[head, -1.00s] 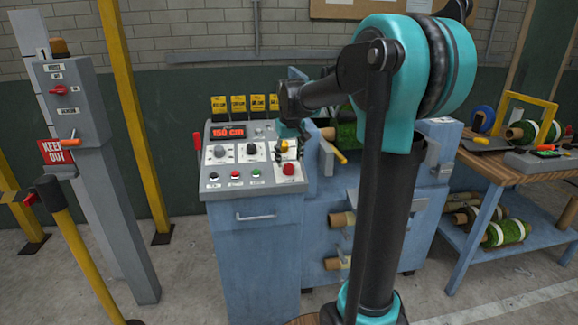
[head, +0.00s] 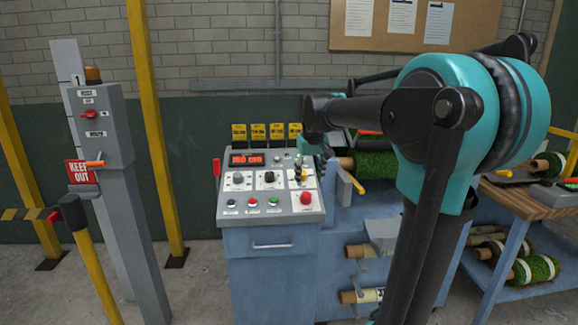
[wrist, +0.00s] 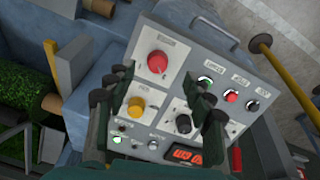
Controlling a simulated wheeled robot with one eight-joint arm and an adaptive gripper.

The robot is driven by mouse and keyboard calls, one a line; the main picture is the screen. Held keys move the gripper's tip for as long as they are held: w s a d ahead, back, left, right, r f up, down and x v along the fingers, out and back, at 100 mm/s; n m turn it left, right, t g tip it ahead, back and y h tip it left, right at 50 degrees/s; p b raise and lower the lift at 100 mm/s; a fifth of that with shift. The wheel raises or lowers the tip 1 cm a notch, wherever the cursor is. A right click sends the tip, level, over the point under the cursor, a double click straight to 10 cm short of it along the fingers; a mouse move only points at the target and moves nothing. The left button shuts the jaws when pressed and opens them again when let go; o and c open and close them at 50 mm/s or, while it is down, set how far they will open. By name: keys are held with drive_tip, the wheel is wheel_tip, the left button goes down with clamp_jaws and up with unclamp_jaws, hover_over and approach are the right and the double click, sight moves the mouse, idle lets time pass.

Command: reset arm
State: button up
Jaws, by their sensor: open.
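My gripper (wrist: 158,105) is open and empty in the wrist view, its two dark fingers apart above the control panel (wrist: 215,65). A red button (wrist: 157,62), a yellow knob (wrist: 136,106) and a black knob (wrist: 183,123) show between or near the fingers. In the head view my arm stands in front at the right, bent at a teal joint, with its forearm reaching left. The gripper end hangs beside the right edge of the control panel (head: 262,210) and is mostly hidden by the forearm and wrist.
A blue machine with turf rolls (head: 375,165) is right of the panel. A wooden-topped table (head: 530,200) is at the far right.

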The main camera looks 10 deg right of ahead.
drive_tip(key=s+d+f+m, duration=0.1)
drive_tip(key=s+d+f, duration=0.1)
drive_tip(key=s+f, duration=1)
drive_tip(key=s+d+f+m+t, duration=0.1)
drive_tip(key=s+f, duration=1.1)
drive_tip(key=s, duration=0.1)
drive_tip(key=shift+s+d+f+m, duration=0.3)
drive_tip(key=shift+s+d+f, duration=0.05)
drive_tip(key=shift+f, duration=0.05)
